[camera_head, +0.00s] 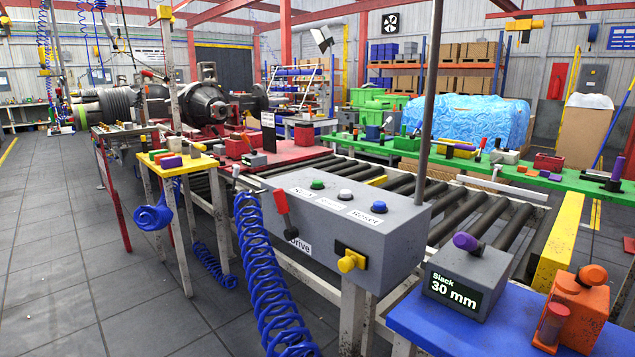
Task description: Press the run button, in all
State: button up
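A grey control box (400,240) stands at the centre on a pale post beside the roller conveyor. Its sloped top has a green button (317,184) at the left, a white button (345,194) in the middle and a blue button (379,206) at the right. White labels lie in front of the buttons; the right one reads "Reset", and the other two are too small to read surely. A red-handled lever (281,201) and a yellow knob (347,263) are on the front, with a label ending in "rive". My gripper is not in view.
A blue coiled hose (262,280) hangs left of the box. A grey "Slack 30 mm" box (468,280) and an orange device (578,312) stand on a blue table (420,318) at lower right. Rollers (470,225) lie behind. The floor (60,260) at left is clear.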

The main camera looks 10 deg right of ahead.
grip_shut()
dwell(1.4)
